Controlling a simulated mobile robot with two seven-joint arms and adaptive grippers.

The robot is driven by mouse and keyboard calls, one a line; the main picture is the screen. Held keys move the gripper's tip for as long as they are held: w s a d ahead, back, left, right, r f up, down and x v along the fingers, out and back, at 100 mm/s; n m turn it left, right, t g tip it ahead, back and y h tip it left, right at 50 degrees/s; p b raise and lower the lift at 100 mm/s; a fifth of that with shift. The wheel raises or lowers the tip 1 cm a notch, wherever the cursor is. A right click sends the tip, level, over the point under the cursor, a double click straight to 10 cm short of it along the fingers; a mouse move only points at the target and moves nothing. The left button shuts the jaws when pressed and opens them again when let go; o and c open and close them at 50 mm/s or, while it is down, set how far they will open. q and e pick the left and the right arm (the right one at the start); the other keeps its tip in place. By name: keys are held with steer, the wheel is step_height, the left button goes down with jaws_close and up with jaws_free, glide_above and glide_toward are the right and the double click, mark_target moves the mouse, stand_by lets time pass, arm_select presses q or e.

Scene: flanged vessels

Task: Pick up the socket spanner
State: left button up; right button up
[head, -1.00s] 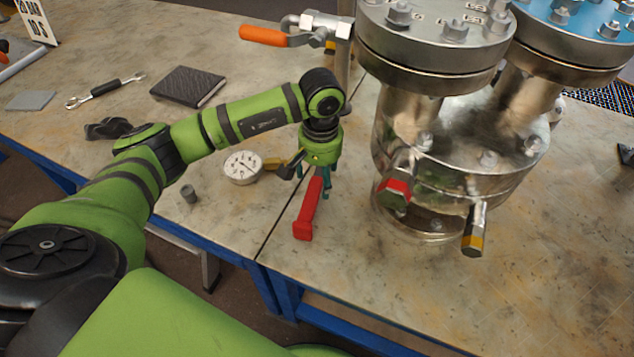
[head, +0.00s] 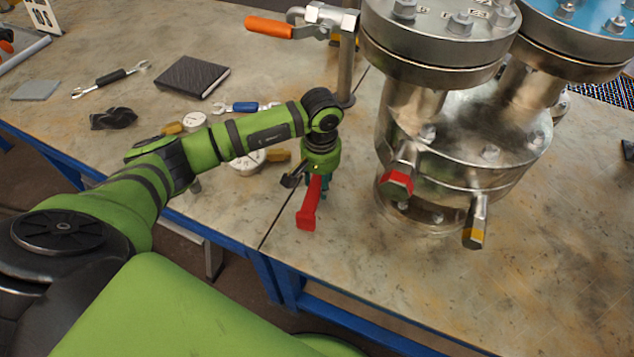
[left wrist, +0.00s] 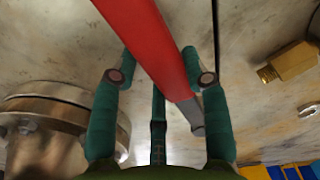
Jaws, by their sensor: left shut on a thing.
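The socket spanner appears to be the red-handled tool (head: 308,208). In the head view it hangs at my left gripper (head: 318,186), over the bench near the seam, left of the flanged vessel. I cannot tell whether the tool touches the bench. My right gripper is not in view.
The steel vessel (head: 440,140) stands close on the right, with an orange-handled valve (head: 270,27) behind. A gauge (head: 247,163) lies partly hidden by my arm. A blue-handled spanner (head: 245,107), a black-handled spanner (head: 112,80) and a black notebook (head: 193,77) lie behind. The front right bench is clear.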

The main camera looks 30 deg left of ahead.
arm_select(q)
steer(key=shift+w+a+r, duration=0.1)
steer(key=shift+r, duration=0.45)
step_height(320, 180, up, 2)
steer(key=shift+r, duration=0.2)
steer(key=s, duration=0.3)
steer(key=s+b, duration=0.1)
steer(key=s, duration=0.7)
steer(key=shift+s+d+f, duration=0.1)
steer(key=shift+s+d, duration=0.1)
steer(key=shift+d, duration=0.15)
steer(key=s+b, duration=0.1)
steer(key=s, duration=0.4)
steer(key=shift+s+d, duration=0.15)
steer(key=shift+s, duration=0.15)
steer(key=shift+s+d, duration=0.1)
steer(key=shift+s, duration=0.5)
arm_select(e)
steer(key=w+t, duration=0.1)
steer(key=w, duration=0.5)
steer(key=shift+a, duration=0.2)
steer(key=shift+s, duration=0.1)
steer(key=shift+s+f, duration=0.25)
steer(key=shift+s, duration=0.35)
